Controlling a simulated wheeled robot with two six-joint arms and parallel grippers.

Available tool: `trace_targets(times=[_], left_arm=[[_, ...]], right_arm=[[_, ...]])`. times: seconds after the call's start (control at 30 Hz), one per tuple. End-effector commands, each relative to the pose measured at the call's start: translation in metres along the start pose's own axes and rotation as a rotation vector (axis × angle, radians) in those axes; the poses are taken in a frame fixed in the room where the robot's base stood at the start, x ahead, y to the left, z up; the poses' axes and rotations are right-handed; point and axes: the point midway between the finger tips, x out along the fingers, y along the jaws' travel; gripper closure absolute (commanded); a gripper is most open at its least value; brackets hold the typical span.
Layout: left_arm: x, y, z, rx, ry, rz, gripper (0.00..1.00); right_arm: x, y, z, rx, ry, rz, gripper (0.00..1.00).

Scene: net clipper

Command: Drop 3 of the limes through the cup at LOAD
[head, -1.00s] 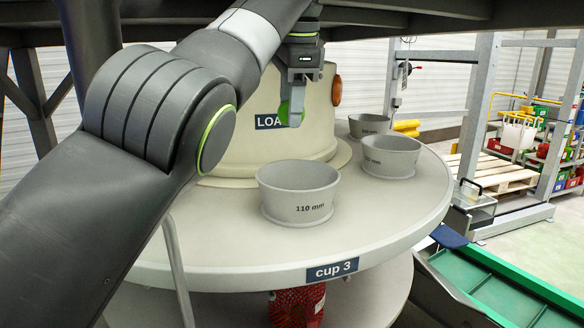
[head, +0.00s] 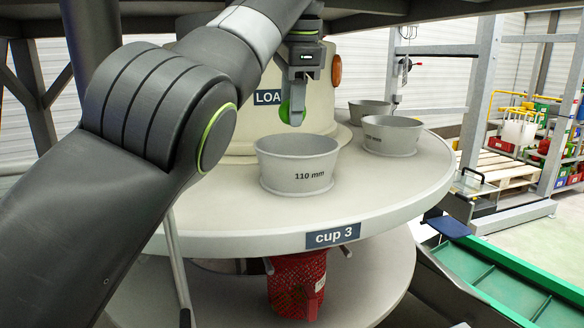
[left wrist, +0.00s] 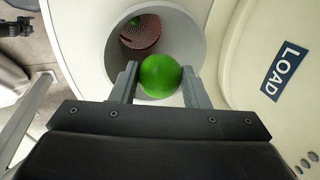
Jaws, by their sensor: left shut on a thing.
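My left gripper (head: 292,112) is shut on a green lime (head: 297,100). It holds the lime just above the rim of the grey 110 mm cup (head: 297,170) in front of the LOAD sign (head: 268,97). In the left wrist view the held lime (left wrist: 160,75) sits between the fingers, over the near part of the cup mouth (left wrist: 185,35). Through the cup's opening I see red net (left wrist: 142,38) and a bit of green low inside. The red net (head: 297,285) hangs under the table below the cup.
Two more grey cups (head: 392,135) (head: 368,108) stand on the round table (head: 400,185) to the right and behind. A "cup 3" label (head: 332,236) is on the table edge. A green conveyor (head: 500,280) runs at the lower right.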

Motion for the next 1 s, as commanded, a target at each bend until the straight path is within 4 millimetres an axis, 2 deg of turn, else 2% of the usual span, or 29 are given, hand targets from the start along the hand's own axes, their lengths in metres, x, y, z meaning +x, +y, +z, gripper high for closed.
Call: trace_targets(times=[0.07, 0.1, 0.3, 0.67, 0.77, 1.0], left_arm=[[-0.001, 0.0, 0.0, 0.0, 0.0, 0.0, 0.81], [-0.001, 0.0, 0.0, 0.0, 0.0, 0.0, 0.56], [-0.001, 0.0, 0.0, 0.0, 0.0, 0.0, 0.33], [-0.005, -0.001, 0.0, 0.0, 0.0, 0.0, 0.33], [-0.013, -0.001, 0.0, 0.0, 0.0, -0.001, 0.33], [-0.046, -0.002, 0.0, 0.0, 0.0, -0.001, 0.33]], right_arm=[[-0.001, 0.0, 0.0, 0.0, 0.0, 0.0, 0.31], [-0.001, 0.0, 0.0, 0.0, 0.0, 0.0, 0.31], [-0.001, 0.0, 0.0, 0.0, 0.001, 0.0, 0.31], [-0.004, 0.0, 0.0, 0.0, -0.001, 0.0, 0.31], [-0.01, 0.0, 0.0, 0.0, -0.001, -0.001, 0.31], [-0.033, 0.001, -0.002, 0.001, -0.002, -0.002, 0.31]])
